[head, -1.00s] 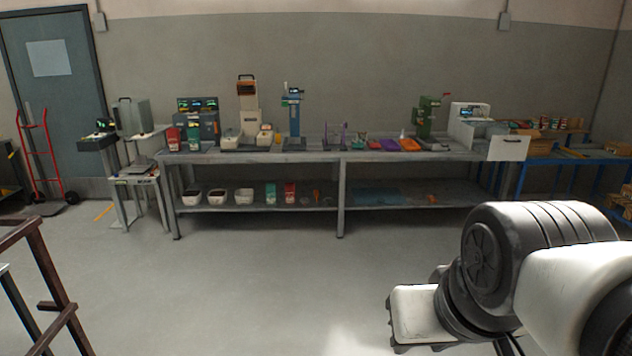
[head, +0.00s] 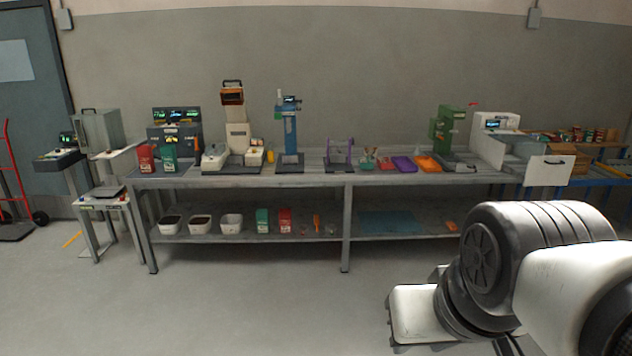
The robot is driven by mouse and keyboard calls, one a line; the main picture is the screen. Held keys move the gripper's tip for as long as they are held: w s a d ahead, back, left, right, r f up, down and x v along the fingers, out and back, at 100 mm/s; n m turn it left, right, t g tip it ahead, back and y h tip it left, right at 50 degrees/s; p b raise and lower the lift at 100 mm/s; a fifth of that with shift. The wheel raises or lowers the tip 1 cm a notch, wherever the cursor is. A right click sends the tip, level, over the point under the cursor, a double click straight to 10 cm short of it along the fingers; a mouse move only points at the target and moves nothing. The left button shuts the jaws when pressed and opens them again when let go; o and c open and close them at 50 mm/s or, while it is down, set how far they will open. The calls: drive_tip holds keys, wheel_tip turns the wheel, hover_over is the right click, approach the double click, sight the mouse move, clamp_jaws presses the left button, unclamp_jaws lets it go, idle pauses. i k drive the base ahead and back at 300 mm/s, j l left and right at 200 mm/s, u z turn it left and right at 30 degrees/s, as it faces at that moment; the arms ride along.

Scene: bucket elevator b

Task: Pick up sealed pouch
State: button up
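A red pouch-like pack (head: 147,159) and a green one (head: 169,158) stand upright at the left end of the long grey bench top (head: 310,177). Another green pack (head: 262,220) and another red pack (head: 285,220) stand side by side on its lower shelf. They are too small to tell which is a sealed pouch. My gripper is out of view; only thick links of my arm show at the lower right, apart from the bench.
White tubs (head: 201,224) stand on the lower shelf. Several machines line the bench top, including a blue one (head: 290,130) and a green one (head: 440,135). A small side table (head: 103,202) is at the left. The floor (head: 270,305) before the bench is clear.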

sight(365, 163)
drive_tip(key=i, duration=1.6)
drive_tip(key=i+z, duration=0.1)
drive_tip(key=i, duration=0.4)
drive_tip(key=i+j+z, duration=0.15)
drive_tip(key=i, duration=0.35)
drive_tip(key=i+j+z, duration=0.1)
drive_tip(key=i, duration=0.4)
drive_tip(key=i+z, duration=0.1)
drive_tip(key=i, duration=0.5)
